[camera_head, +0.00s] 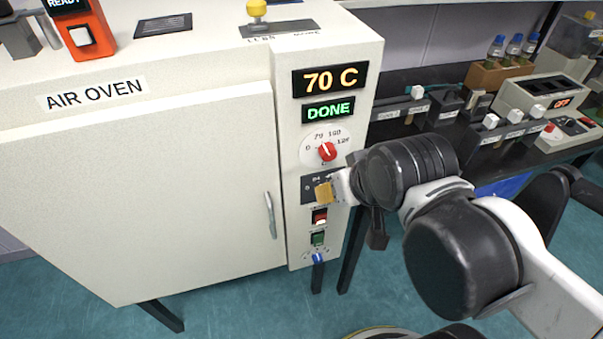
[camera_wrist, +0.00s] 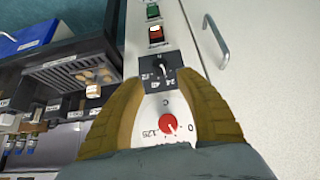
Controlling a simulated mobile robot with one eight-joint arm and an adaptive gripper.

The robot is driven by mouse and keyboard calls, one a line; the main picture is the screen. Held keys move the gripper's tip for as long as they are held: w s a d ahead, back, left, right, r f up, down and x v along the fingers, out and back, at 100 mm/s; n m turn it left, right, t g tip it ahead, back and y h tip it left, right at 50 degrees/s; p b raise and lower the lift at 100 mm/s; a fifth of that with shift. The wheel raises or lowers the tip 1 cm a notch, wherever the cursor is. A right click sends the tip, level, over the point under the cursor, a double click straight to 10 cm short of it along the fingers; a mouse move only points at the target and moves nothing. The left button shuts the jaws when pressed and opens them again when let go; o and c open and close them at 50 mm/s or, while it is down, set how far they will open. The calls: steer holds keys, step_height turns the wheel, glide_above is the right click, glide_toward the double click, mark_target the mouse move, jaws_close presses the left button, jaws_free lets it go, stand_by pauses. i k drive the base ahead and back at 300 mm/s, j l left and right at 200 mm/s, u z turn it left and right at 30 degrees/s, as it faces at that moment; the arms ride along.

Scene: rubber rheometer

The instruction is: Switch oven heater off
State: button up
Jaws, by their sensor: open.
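The white air oven (camera_head: 150,190) fills the left of the head view. Its control panel shows "70 C" (camera_head: 330,79) and "DONE" (camera_head: 329,111). Below are a red dial knob (camera_head: 327,151), a dark plate with a small knob, a red rocker switch (camera_head: 319,217), a green rocker switch (camera_head: 318,239) and a blue knob (camera_head: 317,258). My gripper (camera_head: 324,193) is open in front of the dark plate. In the wrist view, the plate's knob (camera_wrist: 164,69) appears between the tan fingertips, with the red switch (camera_wrist: 155,33) beyond. Contact is unclear; switch labels are unreadable.
The oven door handle (camera_head: 270,215) is left of the panel. A dark bench at right holds a wooden rack with blue-capped bottles (camera_head: 515,45) and several devices with white buttons. A yellow knob (camera_head: 256,10) stands on the oven top.

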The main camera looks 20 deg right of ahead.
mark_target(319, 219)
steer(key=i, duration=0.15)
steer(key=k+j, duration=0.9)
steer(key=i+j+z, duration=0.05)
steer(key=j, duration=0.05)
